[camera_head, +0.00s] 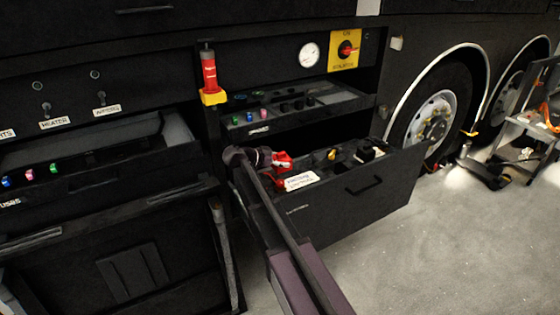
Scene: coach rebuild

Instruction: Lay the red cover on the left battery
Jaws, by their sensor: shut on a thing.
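The red cover (282,160) is at the tip of my gripper (270,157), above the left part of the open lower drawer (370,205). My gripper is shut on it and points to the right at the end of my dark arm. The left battery is mostly hidden behind my arm and the drawer front, so I cannot tell whether the cover touches it. A smaller red part (279,183) shows just below the cover. A white label (301,181) sits beside it at the drawer's front edge.
Yellow (332,155) and white (378,152) parts stand farther right in the drawer. A shallower drawer (290,112) is above it. A red-and-yellow post (209,75) stands at upper left. A wheel (432,120) is to the right; the floor in front is clear.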

